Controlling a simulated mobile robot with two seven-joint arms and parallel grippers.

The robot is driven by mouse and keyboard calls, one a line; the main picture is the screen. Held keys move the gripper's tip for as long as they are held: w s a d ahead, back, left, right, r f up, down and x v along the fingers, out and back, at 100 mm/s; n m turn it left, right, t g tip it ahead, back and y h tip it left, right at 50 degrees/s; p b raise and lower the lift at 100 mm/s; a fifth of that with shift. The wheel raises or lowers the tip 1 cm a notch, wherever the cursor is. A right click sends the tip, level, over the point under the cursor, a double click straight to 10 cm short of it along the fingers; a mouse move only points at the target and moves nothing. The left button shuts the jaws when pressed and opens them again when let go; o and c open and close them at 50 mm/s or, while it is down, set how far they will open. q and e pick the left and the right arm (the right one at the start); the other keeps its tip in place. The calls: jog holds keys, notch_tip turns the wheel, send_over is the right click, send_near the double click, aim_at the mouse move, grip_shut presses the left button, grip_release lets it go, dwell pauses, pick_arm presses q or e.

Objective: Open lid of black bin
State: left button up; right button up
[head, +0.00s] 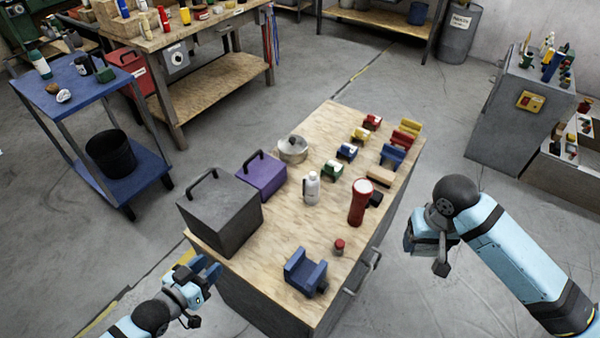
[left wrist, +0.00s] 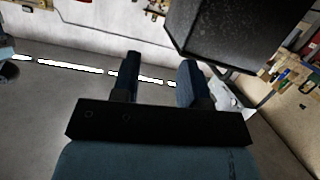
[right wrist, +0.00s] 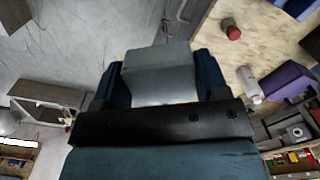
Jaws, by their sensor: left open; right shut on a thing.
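The black bin (head: 222,222) stands at the near left corner of the wooden workbench. Its lid (head: 215,193) is closed and has an arched black handle (head: 201,180) on top. My left gripper (head: 207,270) is open and empty, low beside the bin's near side and apart from it. In the left wrist view the bin (left wrist: 230,32) is above and to the right of the open left fingers (left wrist: 162,75). My right gripper (head: 422,242) is off the bench's right side, shut on a grey-blue block (right wrist: 158,75), which shows between its fingers in the right wrist view.
On the workbench (head: 265,235), a purple box (head: 262,178) and a pot (head: 293,149) stand behind the bin. A white bottle (head: 311,187), red flashlight (head: 359,203), blue holder (head: 305,272) and several toy blocks are to its right. A blue cart (head: 75,90) is at left.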

pick_arm(q)
jog(key=w+a+r+t+h+b, duration=0.1)
jog(key=w+a+h+b, duration=0.15)
jog(key=w+a, duration=0.5)
pick_arm(e)
jog(key=shift+w+d+r, duration=0.1)
jog(key=shift+w+r, duration=0.35)
jog(key=shift+w+r+b, duration=0.25)
jog(key=shift+r+b, duration=0.35)
jog(key=shift+b, duration=0.6)
jog(key=shift+r, duration=0.1)
pick_arm(q)
jog(key=t, duration=0.1)
send_near(192, 183)
jog(key=x, duration=1)
jog(key=shift+f, duration=0.35)
pick_arm(e)
jog(key=shift+r, duration=0.25)
pick_arm(q)
jog(key=shift+c, duration=0.4)
grip_shut()
